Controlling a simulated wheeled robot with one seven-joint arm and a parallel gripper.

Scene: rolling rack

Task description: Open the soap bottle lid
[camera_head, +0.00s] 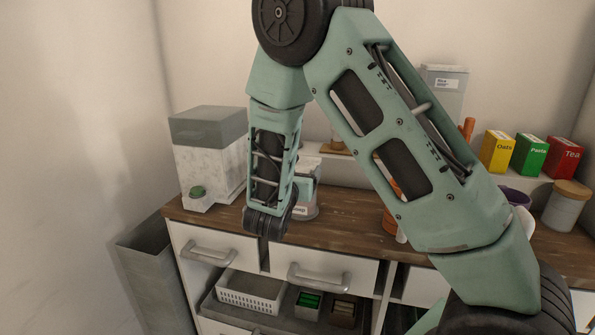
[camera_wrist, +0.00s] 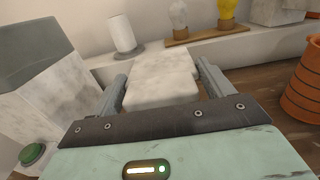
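The soap bottle (camera_head: 302,212) stands on the wooden counter in the head view, mostly hidden behind my forearm and hand; only part of its pale body and dark label lettering shows. My gripper (camera_head: 307,178) is right at it, partly covered by the arm. In the wrist view, a white marbled, stepped block, seemingly the bottle's top (camera_wrist: 160,78), lies between the two fingers of my gripper (camera_wrist: 162,70). The fingers are spread wide on either side of it. A gap shows at the right finger; contact at the left finger is unclear.
A marbled dispenser (camera_head: 208,160) with a green button stands left on the counter (camera_head: 345,230). A terracotta pot (camera_wrist: 303,80) is close on the right. Yellow, green and red boxes (camera_head: 530,154) stand on the back shelf. A grey bin (camera_head: 160,270) stands left of the cabinet.

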